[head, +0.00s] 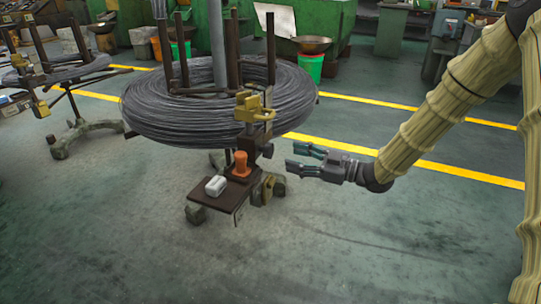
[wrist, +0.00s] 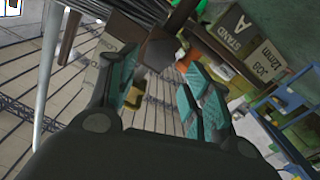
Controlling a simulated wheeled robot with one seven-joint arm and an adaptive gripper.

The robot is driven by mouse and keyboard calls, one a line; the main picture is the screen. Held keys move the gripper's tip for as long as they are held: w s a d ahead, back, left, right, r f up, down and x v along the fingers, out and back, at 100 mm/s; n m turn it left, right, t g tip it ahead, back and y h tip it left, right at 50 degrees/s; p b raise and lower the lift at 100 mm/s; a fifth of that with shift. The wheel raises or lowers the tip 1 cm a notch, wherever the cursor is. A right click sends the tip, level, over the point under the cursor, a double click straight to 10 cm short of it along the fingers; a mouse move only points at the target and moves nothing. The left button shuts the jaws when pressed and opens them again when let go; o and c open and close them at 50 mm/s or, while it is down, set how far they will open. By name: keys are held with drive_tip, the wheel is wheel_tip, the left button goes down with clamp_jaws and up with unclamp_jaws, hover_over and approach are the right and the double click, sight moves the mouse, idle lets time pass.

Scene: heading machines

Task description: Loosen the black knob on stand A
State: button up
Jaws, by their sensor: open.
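The stand (head: 220,190) at the centre carries a large coil of dark wire (head: 150,118). A sign reading STAND A (wrist: 232,38) shows in the wrist view. A small dark knob-like part (head: 267,149) sits on the stand's right side, below a brass-coloured clamp (head: 254,110). In the wrist view a dark block (wrist: 160,50) lies just beyond the fingertips; I cannot tell for sure that it is the knob. My gripper (head: 291,155) is open and empty, just right of the knob-like part and apart from it. In the wrist view its teal fingers (wrist: 163,72) are spread.
An orange part (head: 241,165) and a white box (head: 215,187) stand on the stand's low brown plate. A second coil stand (head: 72,100) is at the left. Green machines (head: 330,25) and a green bucket (head: 310,67) are behind. The floor in front and to the right is clear.

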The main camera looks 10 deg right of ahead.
sight(272, 152)
drive_tip(key=b+x, duration=0.2)
drive_tip(key=x, duration=0.6)
drive_tip(key=shift+w+a+b, duration=0.2)
drive_tip(key=shift+a+b, duration=0.15)
drive_tip(key=shift+c, duration=0.2)
drive_tip(key=c, duration=0.7)
